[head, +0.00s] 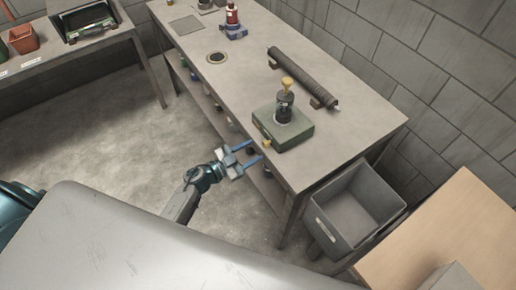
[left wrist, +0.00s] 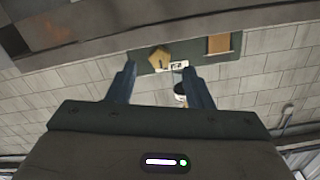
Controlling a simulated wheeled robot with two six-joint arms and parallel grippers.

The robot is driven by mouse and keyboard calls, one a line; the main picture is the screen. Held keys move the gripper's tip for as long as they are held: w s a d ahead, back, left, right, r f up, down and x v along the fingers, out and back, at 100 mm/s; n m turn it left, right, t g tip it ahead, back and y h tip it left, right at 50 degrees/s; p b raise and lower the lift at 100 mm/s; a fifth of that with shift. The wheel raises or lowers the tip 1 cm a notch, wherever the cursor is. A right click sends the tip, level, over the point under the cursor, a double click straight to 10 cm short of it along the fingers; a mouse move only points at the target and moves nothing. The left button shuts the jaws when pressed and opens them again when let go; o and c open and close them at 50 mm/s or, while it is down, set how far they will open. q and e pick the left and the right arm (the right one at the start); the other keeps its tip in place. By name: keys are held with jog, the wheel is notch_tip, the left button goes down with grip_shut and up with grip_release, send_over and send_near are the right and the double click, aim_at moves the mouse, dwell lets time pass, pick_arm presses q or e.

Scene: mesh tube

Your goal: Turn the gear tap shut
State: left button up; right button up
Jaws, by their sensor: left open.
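A green box (head: 283,130) stands on the grey workbench, with a dark cylinder (head: 284,106) upright on it and a yellow knob (head: 287,85) on top. A small yellow handle (head: 266,143) sits low on its near side. In the left wrist view, a yellow angular handle (left wrist: 159,57) on the green face shows between the fingertips, beside a white label. I cannot tell which yellow part is the gear tap's handle. My left gripper (head: 252,151) is open and empty, just off the bench's front edge, apart from the box. My right gripper is not in view.
The workbench (head: 345,140) also carries a dark ribbed tube (head: 303,78) behind the box and a red and blue device (head: 234,24) farther left. A grey bin (head: 355,208) stands at the bench's right end. A wooden table (head: 460,235) is at the lower right.

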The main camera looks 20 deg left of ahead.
pick_arm(q)
jog(key=b+v, duration=0.1)
jog(key=v, duration=0.6)
dwell(0.3)
